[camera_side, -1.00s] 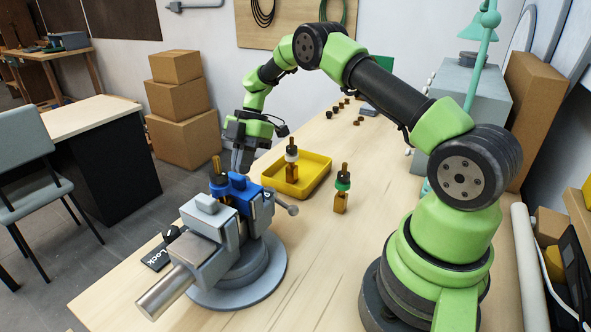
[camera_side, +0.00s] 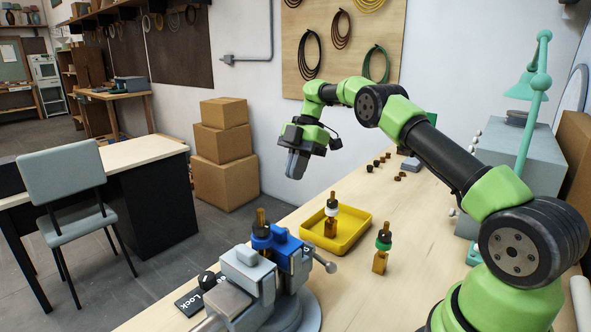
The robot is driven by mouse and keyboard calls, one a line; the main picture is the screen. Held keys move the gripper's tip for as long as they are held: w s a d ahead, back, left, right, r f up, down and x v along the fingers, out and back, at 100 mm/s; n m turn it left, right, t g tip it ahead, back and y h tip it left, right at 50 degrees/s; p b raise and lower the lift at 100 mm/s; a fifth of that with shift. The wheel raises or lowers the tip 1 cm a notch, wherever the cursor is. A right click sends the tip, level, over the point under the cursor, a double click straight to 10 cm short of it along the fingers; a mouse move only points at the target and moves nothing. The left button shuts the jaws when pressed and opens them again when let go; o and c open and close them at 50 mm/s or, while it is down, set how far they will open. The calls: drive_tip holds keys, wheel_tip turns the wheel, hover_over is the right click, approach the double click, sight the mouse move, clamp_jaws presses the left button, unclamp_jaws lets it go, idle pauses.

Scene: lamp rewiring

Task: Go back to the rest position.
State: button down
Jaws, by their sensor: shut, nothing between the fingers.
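My gripper (camera_side: 296,164) is shut and empty. It hangs in the air, fingers pointing down, to the left of the yellow tray and well above the vise. My green and black arm reaches to it from the right. The grey vise (camera_side: 240,268) with blue jaws (camera_side: 277,239) stands at the front of the bench. A brass-tipped part (camera_side: 261,222) stands upright at its jaws; its lower end is hidden. The yellow tray (camera_side: 362,236) holds an amber part with a white ring (camera_side: 331,212). An amber part with a green ring (camera_side: 382,247) stands upright on the bench right of the tray.
Several small dark pieces (camera_side: 388,158) lie at the back of the wooden bench (camera_side: 400,291). A black "Lock" pad (camera_side: 191,301) lies left of the vise. A grey cabinet with a green lamp (camera_side: 540,82) stands at the right. Cardboard boxes (camera_side: 222,143) are stacked on the floor behind.

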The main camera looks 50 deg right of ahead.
drive_tip(key=w+a+r+m+t+y, duration=0.1)
drive_tip(key=w+a+r+t, duration=0.1)
drive_tip(key=a+r+t, duration=0.35)
drive_tip(key=w+a+r+m+t+y, duration=0.1)
drive_tip(key=w+a+r+t+y, duration=0.15)
drive_tip(key=r, duration=0.65)
drive_tip(key=w+a+r+t+y, duration=0.1)
drive_tip(key=w+a+r+t, duration=0.2)
drive_tip(key=r, duration=0.4)
drive_tip(key=s+d+r+m+t+h, duration=0.2)
drive_tip(key=s+r+m+t+h, duration=0.3)
drive_tip(key=r+m+t+h, duration=0.35)
drive_tip(key=s+d+f+m+g+h, duration=0.1)
drive_tip(key=s+f+m+g+h, duration=0.35)
drive_tip(key=s+m, duration=0.6)
drive_tip(key=s+a+f+g+y, duration=0.2)
drive_tip(key=s+a+f+g, duration=0.1)
drive_tip(key=s+f, duration=0.3)
drive_tip(key=s+a+f+g+y, duration=0.2)
drive_tip(key=s+f, duration=0.4)
drive_tip(key=s, duration=0.5)
drive_tip(key=shift+a+f+g+y, duration=0.25)
drive_tip(key=shift+a+g+y, duration=0.1)
drive_tip(key=shift+a+g, duration=0.7)
